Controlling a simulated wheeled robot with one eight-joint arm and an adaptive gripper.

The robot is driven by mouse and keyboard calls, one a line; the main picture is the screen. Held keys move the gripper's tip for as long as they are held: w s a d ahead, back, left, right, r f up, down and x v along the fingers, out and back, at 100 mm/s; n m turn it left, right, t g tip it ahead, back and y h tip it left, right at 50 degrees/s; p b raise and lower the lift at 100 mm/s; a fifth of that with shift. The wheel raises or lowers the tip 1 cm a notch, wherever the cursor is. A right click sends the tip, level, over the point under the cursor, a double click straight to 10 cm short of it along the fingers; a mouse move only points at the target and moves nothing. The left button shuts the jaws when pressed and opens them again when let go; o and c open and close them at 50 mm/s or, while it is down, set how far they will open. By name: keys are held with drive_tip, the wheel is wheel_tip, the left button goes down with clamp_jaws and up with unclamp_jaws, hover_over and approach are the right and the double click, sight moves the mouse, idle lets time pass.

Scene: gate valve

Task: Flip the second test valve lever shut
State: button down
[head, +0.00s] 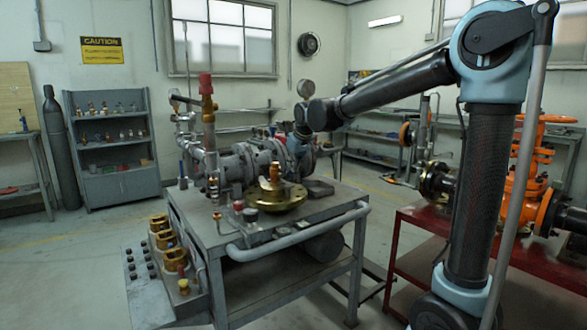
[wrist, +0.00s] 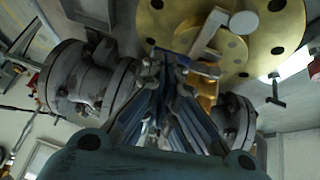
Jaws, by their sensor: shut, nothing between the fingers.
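The wrist view shows my gripper (wrist: 168,62) with its fingers together and nothing held between them. A pale bent bar, perhaps a valve lever (wrist: 208,32), lies just beyond and right of the fingertips, in front of a brass disc (wrist: 262,22). I cannot tell whether the fingers touch it. In the head view my arm reaches from the right over the test rig (head: 245,160). My fingers are not clear there among the pipes. I cannot tell which lever is the second one.
The rig stands on a grey steel table (head: 290,228) with a front rail. A brass flange (head: 272,199) lies near its front. Brass fittings (head: 163,240) sit on a lower left stand. An orange valve (head: 520,170) stands on a red bench (head: 440,240) at right. Left floor is free.

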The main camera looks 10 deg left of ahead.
drive_tip(key=shift+r, duration=0.4)
drive_tip(key=w+d+v, duration=0.1)
drive_tip(key=d+v, duration=0.1)
drive_tip(key=v, duration=1.1)
drive_tip(key=s+d+f+m+h, duration=0.1)
drive_tip(key=d+f, duration=0.2)
drive_tip(key=d, duration=0.4)
drive_tip(key=s+d+f+m, duration=0.1)
drive_tip(key=s+d+f, duration=0.1)
drive_tip(key=d, duration=0.4)
drive_tip(key=s+d+f+m+g+h, duration=0.1)
drive_tip(key=s+d+f+m, duration=0.2)
drive_tip(key=d, duration=0.4)
drive_tip(key=s+d+f+h, duration=0.1)
drive_tip(key=s+d+f, duration=0.3)
drive_tip(key=d+f, duration=0.25)
drive_tip(key=s+d+f+m+g, duration=0.1)
drive_tip(key=s+d+f+m, duration=0.1)
drive_tip(key=s+d+f, duration=0.4)
drive_tip(key=s+d+f+m+g+h, duration=0.1)
drive_tip(key=s+d+f+m, duration=0.2)
drive_tip(key=s+d+f, duration=0.3)
drive_tip(key=s+f, duration=0.5)
drive_tip(key=shift+s+d+f+g, duration=0.2)
drive_tip(key=shift+d+f+g, duration=0.1)
drive_tip(key=shift+f, duration=0.05)
